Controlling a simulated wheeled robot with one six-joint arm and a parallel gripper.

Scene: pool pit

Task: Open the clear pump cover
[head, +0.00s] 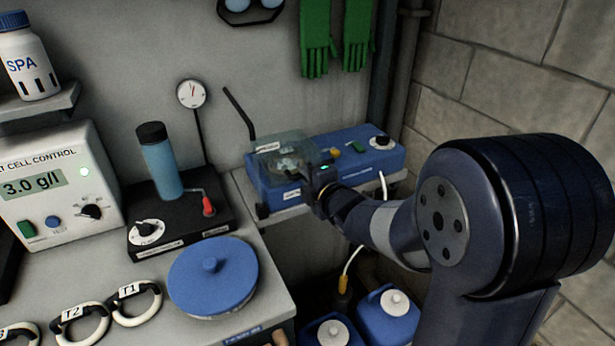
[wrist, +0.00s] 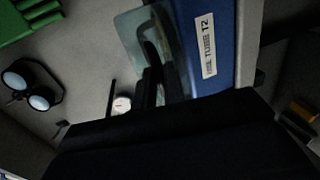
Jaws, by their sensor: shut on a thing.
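The blue pump (head: 350,152) stands on a grey shelf against the back wall. Its clear cover (head: 282,146) sits over the left part of the pump, above the pump head; I cannot tell whether it is tilted. My gripper (head: 312,176) is at the front right of the cover, shut on its edge. In the wrist view the dark fingers (wrist: 154,72) lie against the see-through cover (wrist: 130,28), beside the blue pump body (wrist: 228,62) with a white "TUBE T2" label. The exact grip is hidden by my fingers and wrist.
A black stand with a blue cylinder (head: 162,165) and a round blue lid (head: 213,275) are on the bench at left. A dark rod (head: 239,114) rises behind the pump's left end. Blue canisters (head: 385,312) stand below. Green gloves (head: 318,40) hang above.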

